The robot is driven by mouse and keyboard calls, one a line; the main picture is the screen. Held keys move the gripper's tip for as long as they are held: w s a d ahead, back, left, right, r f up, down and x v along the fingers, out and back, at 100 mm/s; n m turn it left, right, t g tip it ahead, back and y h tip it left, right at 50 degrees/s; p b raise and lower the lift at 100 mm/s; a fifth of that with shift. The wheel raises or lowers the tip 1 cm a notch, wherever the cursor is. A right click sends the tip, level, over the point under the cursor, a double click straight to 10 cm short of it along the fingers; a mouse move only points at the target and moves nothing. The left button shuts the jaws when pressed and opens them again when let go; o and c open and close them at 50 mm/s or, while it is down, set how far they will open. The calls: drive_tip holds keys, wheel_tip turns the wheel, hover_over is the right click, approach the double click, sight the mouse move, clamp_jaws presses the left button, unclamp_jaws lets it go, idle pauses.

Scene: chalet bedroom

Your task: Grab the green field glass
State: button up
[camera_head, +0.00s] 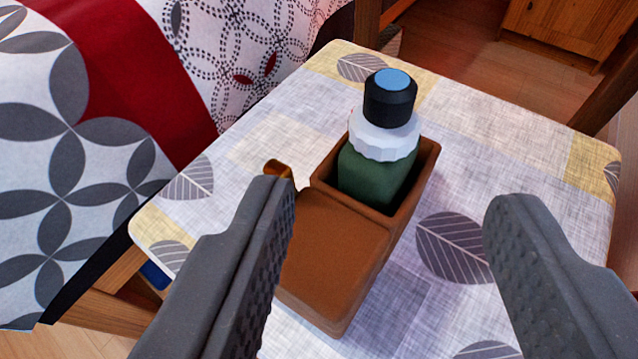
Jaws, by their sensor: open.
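The green field glass (372,178) stands upright in the open far compartment of a brown box (335,243). It has a green lower body, a white ridged collar (384,137) and a black top (390,103) with a blue disc. Its lower end is hidden inside the box. The box rests on a small table with a leaf-patterned cloth. My gripper (385,200) is open, one finger at the left and one at the right of the picture. The field glass shows between and beyond the fingertips, and nothing is held. The left finger covers part of the box's left side.
The small table (490,125) has bare cloth right of and behind the box. A small copper-coloured piece (279,168) shows at the box's left edge. A bed with a patterned cover (60,130) stands close at left. Wooden furniture (565,35) is at the back right.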

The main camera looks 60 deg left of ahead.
sight(387, 114)
drive_tip(key=b+x, duration=0.1)
drive_tip(key=x, duration=0.6)
drive_tip(key=shift+d+b+x, duration=0.2)
drive_tip(key=shift+b+x, duration=0.7)
drive_tip(key=shift+x, duration=1.7)
drive_tip(key=shift+f, duration=0.15)
clamp_jaws()
